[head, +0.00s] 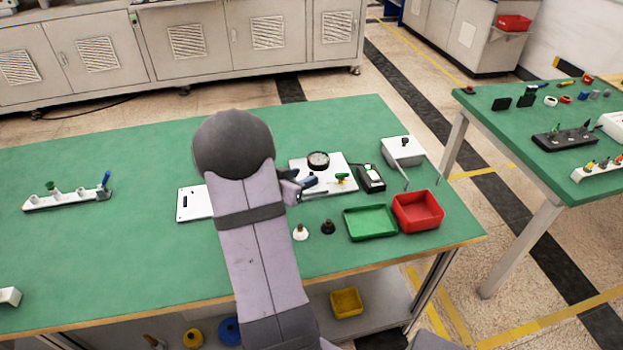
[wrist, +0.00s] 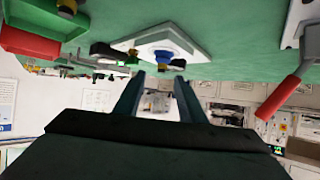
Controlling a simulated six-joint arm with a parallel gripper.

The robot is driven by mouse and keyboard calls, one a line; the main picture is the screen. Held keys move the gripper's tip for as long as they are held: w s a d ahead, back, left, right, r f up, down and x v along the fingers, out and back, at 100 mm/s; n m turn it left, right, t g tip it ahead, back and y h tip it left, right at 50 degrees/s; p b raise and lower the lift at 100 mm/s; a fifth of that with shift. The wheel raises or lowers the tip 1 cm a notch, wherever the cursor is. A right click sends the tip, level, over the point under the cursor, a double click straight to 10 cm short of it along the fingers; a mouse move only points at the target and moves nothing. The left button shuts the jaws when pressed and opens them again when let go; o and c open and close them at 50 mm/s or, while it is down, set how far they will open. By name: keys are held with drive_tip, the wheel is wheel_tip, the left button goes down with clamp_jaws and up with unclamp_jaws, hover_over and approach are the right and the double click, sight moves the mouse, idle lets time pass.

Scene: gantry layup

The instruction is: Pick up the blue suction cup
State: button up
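The blue suction cup (wrist: 165,57), with a brass fitting, shows in the wrist view in front of a white plate (wrist: 133,42). It appears just beyond and between my fingertips, apart from them. My gripper (wrist: 158,82) is open with nothing between its fingers. The wrist picture is upside down, with the table at the top. In the head view my gripper (head: 306,184) is low beside the white gauge plate (head: 300,166). I cannot make out the blue cup there; my arm or gripper may hide it.
On the green table (head: 145,245), a white cup (head: 300,233) and a black cup (head: 328,227) stand near my arm. A green tray (head: 370,223) and a red bin (head: 418,211) lie right. A black device (head: 371,180) sits behind them. A red-handled tool (wrist: 283,97) shows in the wrist view.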

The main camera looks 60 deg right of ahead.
sight(310, 174)
drive_tip(key=shift+x, duration=2.45)
drive_tip(key=shift+w+a, duration=0.1)
drive_tip(key=shift+w, duration=0.05)
clamp_jaws()
